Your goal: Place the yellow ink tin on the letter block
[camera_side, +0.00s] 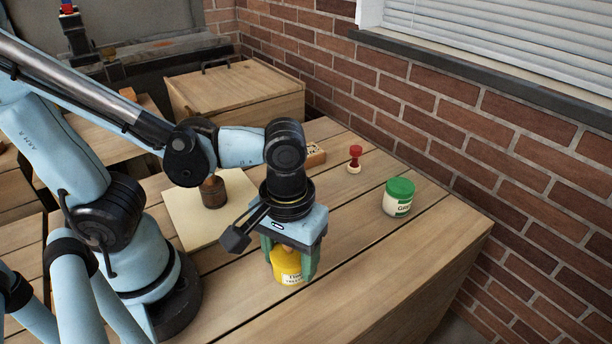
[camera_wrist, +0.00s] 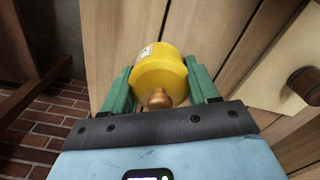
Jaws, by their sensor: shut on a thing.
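The yellow ink tin (camera_side: 287,270) has a printed label and is between the green fingers of my gripper (camera_side: 290,262) near the front of the wooden table. In the wrist view the tin (camera_wrist: 160,66) sits between both fingers (camera_wrist: 161,86), with a copper-coloured knob facing the camera. My gripper is shut on it. I cannot tell whether the tin's base touches the table. The letter block (camera_side: 316,154) is a wooden block with dark lettering on its face, farther back on the table. My arm hides its left part.
A cream board (camera_side: 184,208) lies left of the gripper with a brown wooden-handled thing (camera_side: 213,192) on it. A red stamp (camera_side: 354,158) and a green-lidded jar (camera_side: 398,198) stand to the right. A wooden chest (camera_side: 236,92) and brick wall (camera_side: 420,95) are behind.

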